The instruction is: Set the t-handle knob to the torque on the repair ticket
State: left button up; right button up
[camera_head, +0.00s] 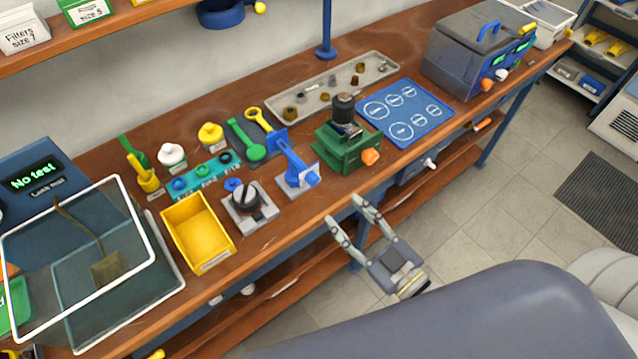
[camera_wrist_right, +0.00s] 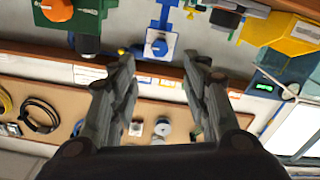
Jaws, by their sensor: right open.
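A black knob (camera_head: 247,197) with a raised bar sits on a grey block by the bench's front edge, behind the yellow bin's right side. A blue fixture with a lever (camera_head: 296,168) stands to its right on a grey base, and an orange knob (camera_head: 370,156) is on the green machine (camera_head: 336,140). I cannot tell for sure which is the t-handle knob. My right gripper (camera_head: 345,210) is open and empty, off the bench's front edge, apart from all of these. In the right wrist view its fingers (camera_wrist_right: 158,65) frame the blue fixture (camera_wrist_right: 158,42). The repair ticket is not readable.
A yellow bin (camera_head: 197,238) and a clear-lidded box (camera_head: 140,290) stand at the left, by a display reading "No test" (camera_head: 37,176). A grey tray (camera_head: 316,95), a blue mat (camera_head: 403,112) and a grey machine (camera_head: 470,50) fill the right. The floor in front is free.

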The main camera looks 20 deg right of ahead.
aim_at(316, 183)
jog(key=p+x, duration=0.2)
jog(key=x, duration=0.5)
jog(key=shift+w+a, duration=0.1)
jog(key=shift+w, duration=0.3)
jog(key=shift+p+x, duration=0.3)
jog(key=shift+x, duration=0.5)
jog(key=shift+f, duration=0.1)
grip_shut()
